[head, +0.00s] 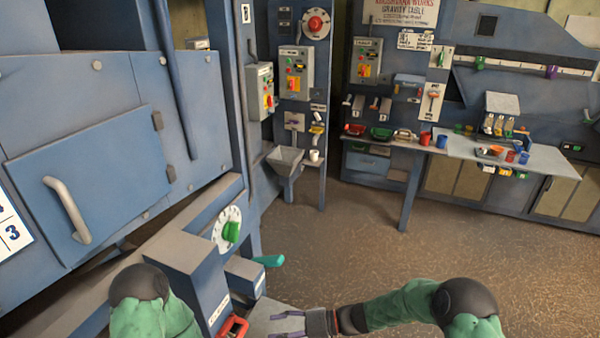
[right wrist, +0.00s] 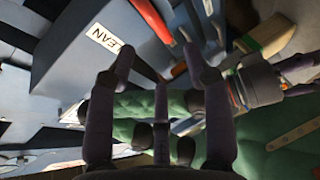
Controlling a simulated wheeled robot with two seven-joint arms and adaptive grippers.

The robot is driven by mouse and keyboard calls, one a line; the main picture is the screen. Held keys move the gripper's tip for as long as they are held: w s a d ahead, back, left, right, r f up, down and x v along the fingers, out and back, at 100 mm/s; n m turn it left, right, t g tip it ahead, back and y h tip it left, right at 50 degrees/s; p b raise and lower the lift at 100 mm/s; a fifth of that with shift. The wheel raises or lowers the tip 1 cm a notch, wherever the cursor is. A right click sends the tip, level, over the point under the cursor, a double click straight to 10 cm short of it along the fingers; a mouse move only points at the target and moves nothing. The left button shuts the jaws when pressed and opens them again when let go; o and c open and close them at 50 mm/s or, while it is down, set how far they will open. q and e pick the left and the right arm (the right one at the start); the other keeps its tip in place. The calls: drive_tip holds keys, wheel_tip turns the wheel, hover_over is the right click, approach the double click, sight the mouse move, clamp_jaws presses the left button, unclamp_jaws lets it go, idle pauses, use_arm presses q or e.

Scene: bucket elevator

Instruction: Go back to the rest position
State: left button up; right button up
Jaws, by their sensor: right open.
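My right gripper (head: 292,326) is at the bottom edge of the head view, its arm coming in from the right. It also shows in the right wrist view (right wrist: 160,75), fingers spread, nothing between them. A blue-grey box labelled "CLEAN" (right wrist: 70,50) lies beyond its fingers at the left. My left arm (head: 150,305) shows at the bottom left of the head view, its gripper out of that frame. A green arm with a dark wrist (right wrist: 258,82) crosses the right wrist view, probably my left one; its finger state is unclear.
A red handle (head: 233,326) and a dial with a green knob (head: 230,230) are near my arms. A blue cabinet door (head: 90,185) stands at the left. A bench (head: 505,155) with small coloured items is at the back right. The brown floor (head: 400,240) between is clear.

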drive_tip(key=s+d+f+n+h, duration=0.5)
drive_tip(key=s+d+f+n, duration=0.3)
drive_tip(key=n, duration=0.9)
drive_tip(key=s+d+f+n+t+h, duration=0.1)
drive_tip(key=s+d+f+n+h, duration=0.5)
drive_tip(key=n, duration=1.1)
drive_tip(key=s+d+f, duration=0.3)
drive_tip(key=s+f, duration=0.2)
drive_tip(key=f, duration=0.2)
drive_tip(key=shift+d+h, duration=0.15)
drive_tip(key=shift+h, duration=0.15)
